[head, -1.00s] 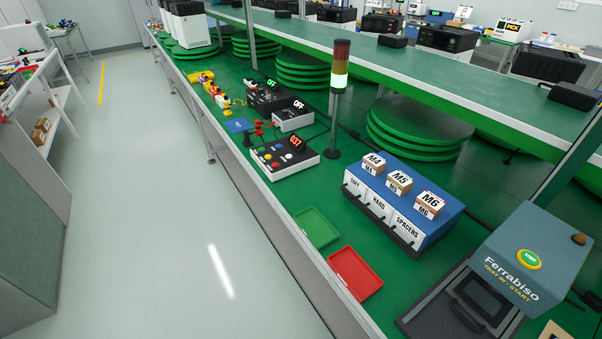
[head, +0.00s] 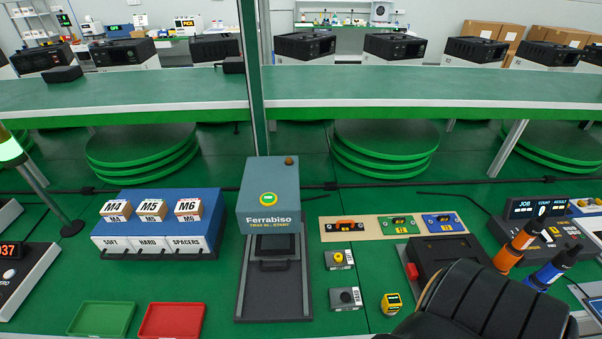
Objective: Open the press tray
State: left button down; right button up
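A dark handle (head: 273,265) shows at the tray's front. The grey slide base (head: 273,300) in front of the handle is bare. Neither of my grippers is in view.
Left of the press are a blue drawer unit (head: 157,223), a green tray (head: 101,319) and a red tray (head: 172,319). On the right are small grey button boxes (head: 345,298), a yellow device (head: 391,303) and a dark case (head: 445,258).

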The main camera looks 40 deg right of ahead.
aim_at(265, 247)
jog(key=l+z, duration=0.15)
jog(key=z, duration=0.55)
